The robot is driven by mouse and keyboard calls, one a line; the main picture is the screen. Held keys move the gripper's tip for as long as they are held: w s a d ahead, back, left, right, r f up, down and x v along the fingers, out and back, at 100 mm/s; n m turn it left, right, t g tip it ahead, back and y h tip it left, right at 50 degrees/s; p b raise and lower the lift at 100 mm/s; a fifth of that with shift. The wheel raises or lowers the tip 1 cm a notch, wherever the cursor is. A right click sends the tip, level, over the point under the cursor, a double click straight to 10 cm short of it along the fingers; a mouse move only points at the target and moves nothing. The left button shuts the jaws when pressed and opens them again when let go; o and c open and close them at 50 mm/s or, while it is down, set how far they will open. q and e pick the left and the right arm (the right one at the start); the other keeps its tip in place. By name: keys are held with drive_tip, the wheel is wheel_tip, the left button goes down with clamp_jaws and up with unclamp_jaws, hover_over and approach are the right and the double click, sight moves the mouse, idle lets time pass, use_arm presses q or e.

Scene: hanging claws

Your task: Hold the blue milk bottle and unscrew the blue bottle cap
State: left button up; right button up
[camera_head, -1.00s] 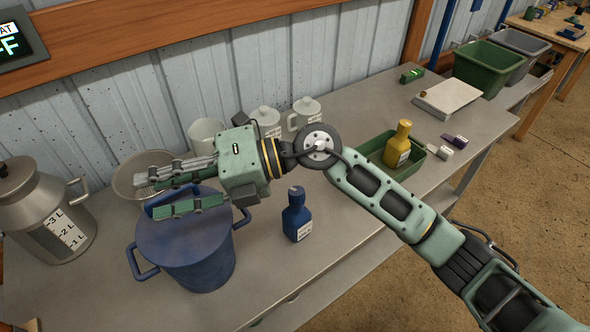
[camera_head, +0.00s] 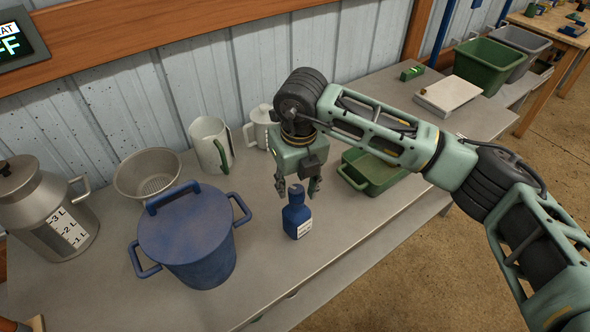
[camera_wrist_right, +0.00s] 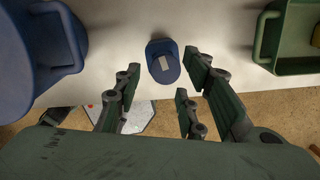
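The blue milk bottle (camera_head: 297,222) stands upright on the grey table, with a white label on its front. Its blue cap (camera_head: 296,190) is on top. My right gripper (camera_head: 297,190) points down just above and behind the bottle, with its fingers apart near the cap. In the right wrist view the bottle (camera_wrist_right: 163,66) shows beyond the open fingers (camera_wrist_right: 158,95), with nothing between them. I cannot tell whether a finger touches the cap. My left gripper is not in view.
A blue lidded pot (camera_head: 190,245) stands close left of the bottle. A green tray (camera_head: 378,170) lies to the right, partly behind my arm. A strainer (camera_head: 147,175), a metal can (camera_head: 50,210) and a white jug (camera_head: 211,145) stand behind. The table front is clear.

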sight(296, 195)
drive_tip(key=shift+w+a+f, duration=0.1)
drive_tip(key=shift+w+f, duration=0.05)
drive_tip(key=shift+f, duration=1.3)
drive_tip(key=shift+c, duration=0.2)
clamp_jaws()
drive_tip(key=shift+o, duration=1.1)
unclamp_jaws()
drive_tip(key=shift+r, duration=0.15)
wheel_tip(296, 195, up, 12)
drive_tip(key=s, duration=0.1)
drive_tip(key=shift+s+d+f, duration=0.2)
drive_tip(key=shift+s, duration=0.05)
